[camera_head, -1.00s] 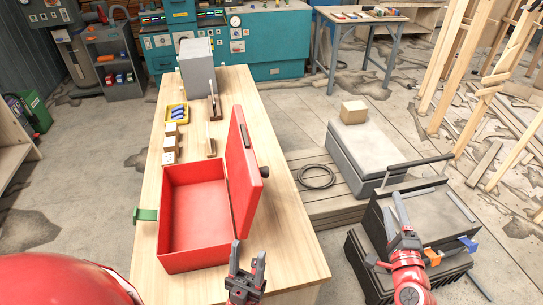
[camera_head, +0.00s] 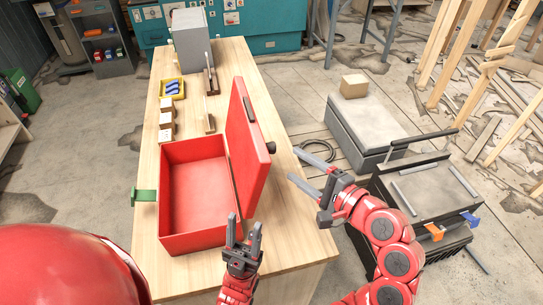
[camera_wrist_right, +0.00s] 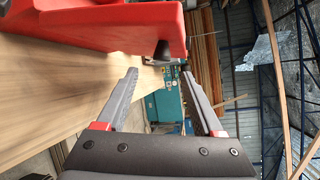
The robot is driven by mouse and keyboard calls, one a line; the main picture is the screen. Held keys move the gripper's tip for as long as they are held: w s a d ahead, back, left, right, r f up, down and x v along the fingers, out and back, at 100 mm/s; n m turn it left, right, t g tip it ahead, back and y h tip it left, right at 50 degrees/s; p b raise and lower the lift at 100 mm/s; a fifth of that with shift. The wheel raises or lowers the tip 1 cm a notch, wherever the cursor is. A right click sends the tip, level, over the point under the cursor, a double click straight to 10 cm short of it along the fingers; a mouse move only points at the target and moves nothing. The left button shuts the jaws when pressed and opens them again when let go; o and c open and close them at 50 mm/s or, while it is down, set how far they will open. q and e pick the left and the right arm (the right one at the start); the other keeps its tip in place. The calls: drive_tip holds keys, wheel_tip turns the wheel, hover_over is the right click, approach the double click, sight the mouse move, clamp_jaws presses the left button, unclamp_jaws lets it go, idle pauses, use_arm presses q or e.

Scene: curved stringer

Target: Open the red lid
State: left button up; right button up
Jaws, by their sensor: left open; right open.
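The red box (camera_head: 190,205) stands on the wooden workbench, open at the top, and its inside looks empty. Its red lid (camera_head: 243,150) stands raised along the box's right side, leaning a little outward. A dark knob (camera_head: 271,147) is on the lid's outer side. My right gripper (camera_head: 294,164) is open and empty, just right of the lid, its fingers pointing toward the knob. In the right wrist view the red lid (camera_wrist_right: 110,22) fills the upper left, and the knob (camera_wrist_right: 161,50) shows between the open fingers. My left gripper (camera_head: 243,228) is open and empty at the box's front right corner.
The workbench (camera_head: 285,235) has bare wood in front of the box. A green clamp-like part (camera_head: 144,194) is at its left edge. Small blocks (camera_head: 166,120), a yellow tray (camera_head: 172,89) and a grey box (camera_head: 189,42) stand behind. A grey case (camera_head: 362,130) lies to the right.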

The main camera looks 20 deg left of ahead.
sight(272, 148)
drive_tip(key=p+x, duration=0.1)
drive_tip(key=x, duration=0.2)
drive_tip(key=p+x, duration=0.1)
drive_tip(key=x, duration=0.2)
drive_tip(key=p+x, duration=0.1)
drive_tip(key=x, duration=0.2)
drive_tip(key=shift+w+r, duration=0.1)
drive_tip(key=shift+r, duration=0.15)
drive_tip(key=shift+w+a+f, duration=0.15)
drive_tip(key=shift+a, duration=0.15)
clamp_jaws()
idle(0.6)
